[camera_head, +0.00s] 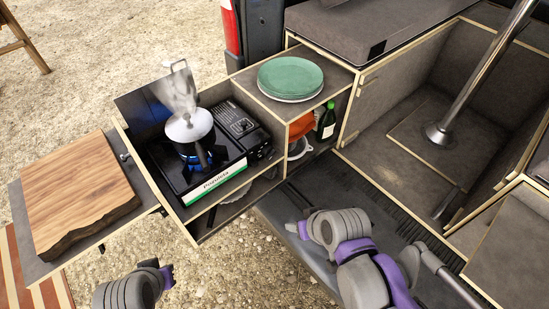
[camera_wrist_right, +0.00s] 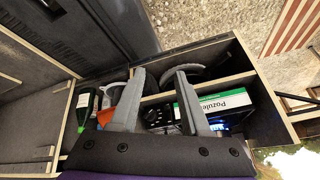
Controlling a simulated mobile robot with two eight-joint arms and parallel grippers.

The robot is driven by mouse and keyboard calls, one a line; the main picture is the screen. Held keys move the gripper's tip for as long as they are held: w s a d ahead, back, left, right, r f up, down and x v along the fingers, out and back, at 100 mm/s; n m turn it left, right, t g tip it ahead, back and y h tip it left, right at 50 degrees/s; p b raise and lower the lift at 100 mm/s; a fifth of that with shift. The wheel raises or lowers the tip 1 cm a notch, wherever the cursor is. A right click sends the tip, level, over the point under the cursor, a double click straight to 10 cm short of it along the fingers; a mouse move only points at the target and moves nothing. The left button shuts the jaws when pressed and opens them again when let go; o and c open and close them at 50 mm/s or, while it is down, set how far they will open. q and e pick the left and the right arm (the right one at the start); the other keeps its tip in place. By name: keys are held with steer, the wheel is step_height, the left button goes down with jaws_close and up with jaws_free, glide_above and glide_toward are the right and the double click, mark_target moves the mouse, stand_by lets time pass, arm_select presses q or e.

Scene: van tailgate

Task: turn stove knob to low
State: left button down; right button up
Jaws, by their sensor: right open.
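A black camping stove (camera_head: 217,146) sits in the pull-out drawer with a blue flame lit under a steaming pot (camera_head: 189,126). The stove's dark knob (camera_head: 262,152) is at its front right corner. In the right wrist view the knob (camera_wrist_right: 152,115) shows small and dark between the fingers. My right gripper (camera_wrist_right: 160,72) is open and empty, apart from the stove; in the head view it is below and right of the drawer. My left gripper (camera_head: 167,275) is low in the head view, beneath the drawer front; its jaws are unclear.
A green-white label strip (camera_head: 215,182) lies along the stove front. A shelf box right of the stove carries green plates (camera_head: 290,77) and holds a green bottle (camera_head: 327,122) and an orange item (camera_head: 301,127). A wooden board (camera_head: 77,187) lies at left. Gravel shows before the drawer.

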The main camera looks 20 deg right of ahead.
steer(key=w+a+f+m+t+y+b, duration=0.1)
steer(key=w+a+f+y+b, duration=0.15)
steer(key=w+f, duration=0.2)
steer(key=m+t+y+b, duration=0.3)
steer(key=m+t+b, duration=0.25)
steer(key=t, duration=0.45)
glide_toward(273, 155)
arm_select(q)
step_height(273, 155, down, 9)
steer(key=s, duration=0.1)
steer(key=shift+s+r+p, duration=0.2)
steer(key=shift+s+p, duration=0.05)
steer(key=shift+p, duration=0.2)
arm_select(e)
steer(key=x, duration=0.8)
steer(key=shift+w, duration=0.1)
jaws_close()
